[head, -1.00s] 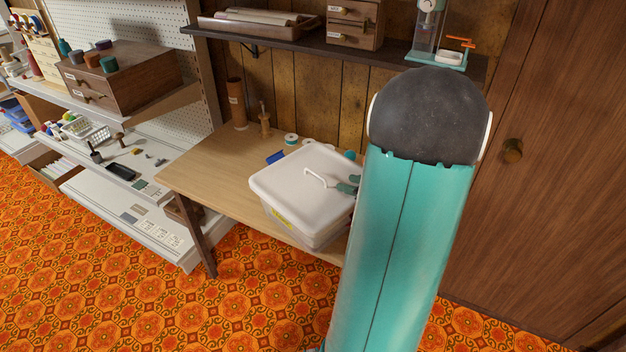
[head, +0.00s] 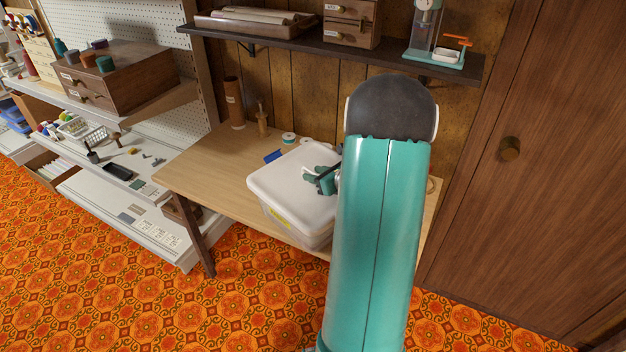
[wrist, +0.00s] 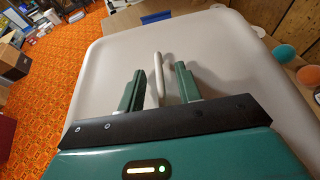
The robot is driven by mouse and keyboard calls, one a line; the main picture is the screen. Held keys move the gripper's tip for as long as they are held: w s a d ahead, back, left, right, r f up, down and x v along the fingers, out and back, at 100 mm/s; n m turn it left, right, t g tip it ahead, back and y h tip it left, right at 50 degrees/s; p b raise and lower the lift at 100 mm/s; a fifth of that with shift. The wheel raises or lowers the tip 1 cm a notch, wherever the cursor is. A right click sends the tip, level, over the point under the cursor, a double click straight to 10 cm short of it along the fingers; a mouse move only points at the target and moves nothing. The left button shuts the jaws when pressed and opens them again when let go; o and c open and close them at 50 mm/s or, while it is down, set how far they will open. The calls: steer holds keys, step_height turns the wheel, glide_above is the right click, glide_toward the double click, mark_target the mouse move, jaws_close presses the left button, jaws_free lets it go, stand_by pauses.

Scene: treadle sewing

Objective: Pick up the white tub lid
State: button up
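The white tub lid (head: 283,180) sits on top of the translucent tub (head: 308,234), which stands on the wooden table. In the wrist view the lid (wrist: 225,60) fills most of the picture, with its raised white handle (wrist: 159,72) in the middle. My gripper (wrist: 160,82) is open, with one green finger on each side of the handle and a gap to both. In the head view my gripper (head: 322,180) is over the lid's right part, and my arm hides the lid's right edge. I cannot tell whether the fingers touch the lid.
Thread spools (head: 289,138) and a blue item (head: 273,156) lie behind the tub. A brown cylinder (head: 234,104) stands at the table's back. A dark wall shelf (head: 290,36) hangs above. The table's left part (head: 205,168) is clear.

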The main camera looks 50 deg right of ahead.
steer(key=shift+c, duration=0.4)
jaws_close()
